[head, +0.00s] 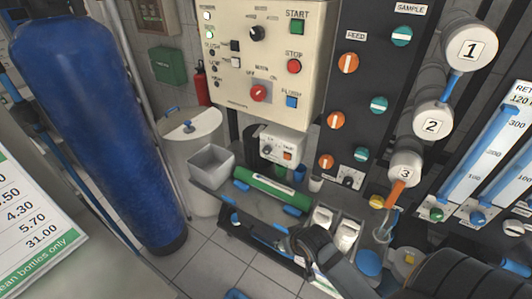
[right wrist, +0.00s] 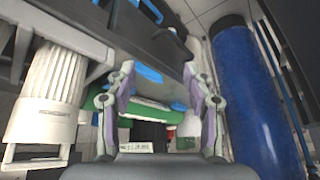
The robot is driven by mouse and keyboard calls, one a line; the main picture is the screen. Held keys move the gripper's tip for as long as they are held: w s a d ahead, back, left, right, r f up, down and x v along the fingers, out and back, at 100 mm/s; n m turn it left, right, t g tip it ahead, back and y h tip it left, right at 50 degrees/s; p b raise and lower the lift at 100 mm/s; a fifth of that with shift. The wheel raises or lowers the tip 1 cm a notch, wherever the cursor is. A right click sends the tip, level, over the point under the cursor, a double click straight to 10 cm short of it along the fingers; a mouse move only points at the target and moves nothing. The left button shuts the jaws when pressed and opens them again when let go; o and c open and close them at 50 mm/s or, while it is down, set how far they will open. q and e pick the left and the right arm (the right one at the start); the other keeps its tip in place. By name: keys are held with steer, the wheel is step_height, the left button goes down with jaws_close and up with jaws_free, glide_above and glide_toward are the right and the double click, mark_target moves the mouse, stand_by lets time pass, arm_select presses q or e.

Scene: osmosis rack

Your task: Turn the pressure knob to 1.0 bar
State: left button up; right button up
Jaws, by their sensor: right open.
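No knob in view is readably marked as the pressure knob, and no 1.0 bar mark can be read. One candidate is the round knob on the small white box (head: 283,143) with an orange button, below the control panel; another is the small dark knob on a white plate (head: 348,180). My right gripper (right wrist: 160,95) is open and empty in the right wrist view, its two fingers apart. Its arm comes in from the lower right in the head view, where its fingertips are hard to make out. My left gripper is not in view.
A cream control panel (head: 268,50) carries START, STOP and FLUSH buttons. A green cylinder (head: 270,190) lies on the bench, near a grey bin (head: 209,168). A tall blue tank (head: 105,120) stands left. Flow meters (head: 500,155) and white numbered cylinders (head: 433,120) crowd the right.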

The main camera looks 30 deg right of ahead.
steer(key=w+d+r+m+t+y, duration=0.1)
steer(key=w+r+m+t, duration=0.15)
steer(key=w, duration=0.25)
steer(key=w+d+r+m+t, duration=0.2)
steer(key=w+r+m, duration=0.15)
steer(key=w, duration=0.25)
steer(key=m+t+y, duration=0.1)
steer(key=m+t, duration=0.3)
steer(key=m, duration=0.3)
glide_toward(269, 152)
steer(key=w, duration=0.2)
steer(key=shift+w+a+f+b, duration=0.25)
steer(key=shift+w+f+b, duration=0.55)
steer(key=shift+w+b, duration=0.2)
steer(key=x, duration=0.6)
steer(key=shift+w+b, duration=0.25)
steer(key=shift+b, duration=0.15)
steer(key=shift+w+a+f, duration=0.1)
steer(key=shift+w+a, duration=0.05)
steer(key=shift+w, duration=0.35)
